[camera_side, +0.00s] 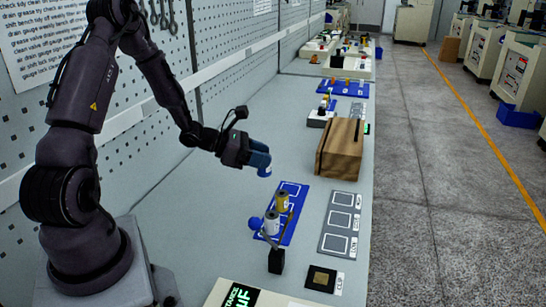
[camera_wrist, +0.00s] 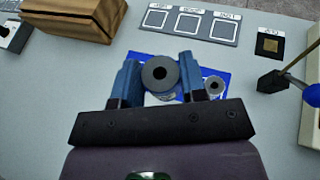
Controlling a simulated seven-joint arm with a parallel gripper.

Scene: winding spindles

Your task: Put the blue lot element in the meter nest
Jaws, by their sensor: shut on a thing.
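My gripper (camera_side: 260,163) is raised above the bench behind the blue mat. Its blue fingers are shut on a cylindrical element. In the wrist view the element (camera_wrist: 159,73) shows a grey round end with a dark hole, between the fingertips (camera_wrist: 160,80). In the side view its low end looks blue (camera_side: 264,172); finger and element are hard to separate there. A black square plate with a gold pad (camera_side: 320,279) lies beside the meter (camera_side: 243,296), also in the wrist view (camera_wrist: 270,45). I cannot tell from its small label whether it is the meter nest.
The blue mat (camera_side: 291,190) holds a gold element (camera_side: 282,202) and a silver one (camera_side: 271,222). A black stand (camera_side: 276,262) with a thin rod and blue ball (camera_side: 255,223) is close by.

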